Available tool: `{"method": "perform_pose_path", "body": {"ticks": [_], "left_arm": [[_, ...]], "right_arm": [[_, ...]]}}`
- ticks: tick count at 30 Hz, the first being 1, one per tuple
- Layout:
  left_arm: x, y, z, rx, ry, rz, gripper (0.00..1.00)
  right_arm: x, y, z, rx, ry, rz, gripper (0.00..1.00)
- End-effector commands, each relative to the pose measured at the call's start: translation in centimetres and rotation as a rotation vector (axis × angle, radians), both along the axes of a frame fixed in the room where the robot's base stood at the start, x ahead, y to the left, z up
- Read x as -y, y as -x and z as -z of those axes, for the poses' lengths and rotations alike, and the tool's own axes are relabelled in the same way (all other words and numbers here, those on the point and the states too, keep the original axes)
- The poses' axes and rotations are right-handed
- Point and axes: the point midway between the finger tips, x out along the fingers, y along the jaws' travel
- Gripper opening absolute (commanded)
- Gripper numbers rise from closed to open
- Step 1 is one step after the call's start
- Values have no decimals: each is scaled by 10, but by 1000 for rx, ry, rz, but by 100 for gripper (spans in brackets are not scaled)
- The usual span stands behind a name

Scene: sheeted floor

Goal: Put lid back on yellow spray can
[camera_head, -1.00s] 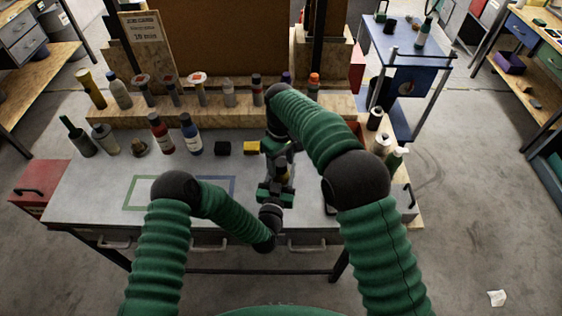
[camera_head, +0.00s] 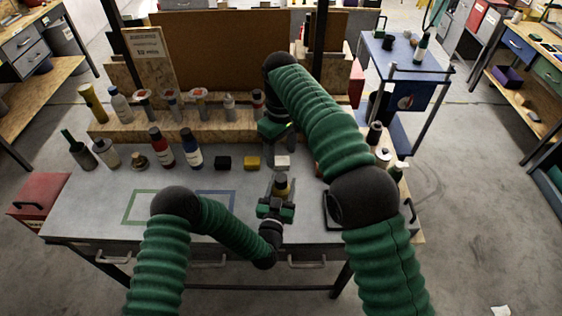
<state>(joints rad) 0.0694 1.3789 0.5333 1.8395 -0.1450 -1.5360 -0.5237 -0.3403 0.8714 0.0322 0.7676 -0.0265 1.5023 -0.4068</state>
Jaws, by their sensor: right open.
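My right gripper (camera_head: 278,130) is open, above and beyond the can, in front of the wooden shelf step. I see nothing held in it. Another tall yellow can (camera_head: 92,104) stands at the far left of the step.
Several bottles, including a red one (camera_head: 161,147) and a blue one (camera_head: 191,149), stand to the left. The wooden step (camera_head: 200,128) runs along the back.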

Motion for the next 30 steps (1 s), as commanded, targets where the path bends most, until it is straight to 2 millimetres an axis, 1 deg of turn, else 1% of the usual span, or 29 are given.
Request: {"method": "perform_pose_path", "body": {"ticks": [3,8,9,12,15,25,28,30], "left_arm": [[0,0,0,0,0,0,0],[0,0,0,0,0,0,0],[0,0,0,0,0,0,51],[0,0,0,0,0,0,64],[0,0,0,0,0,0,75],[0,3,0,0,0,1,75],[-2,13,1,-2,0,2,75],[-5,26,2,-2,-1,2,75]], "right_arm": [[0,0,-4,-1,1,0,59],[0,0,-4,-1,0,0,59],[0,0,-4,-1,0,0,59],[0,0,-3,-1,0,0,59],[0,0,-3,0,0,0,59],[0,0,-3,0,0,0,59],[0,0,0,0,0,0,59],[0,0,2,0,0,0,59]]}}
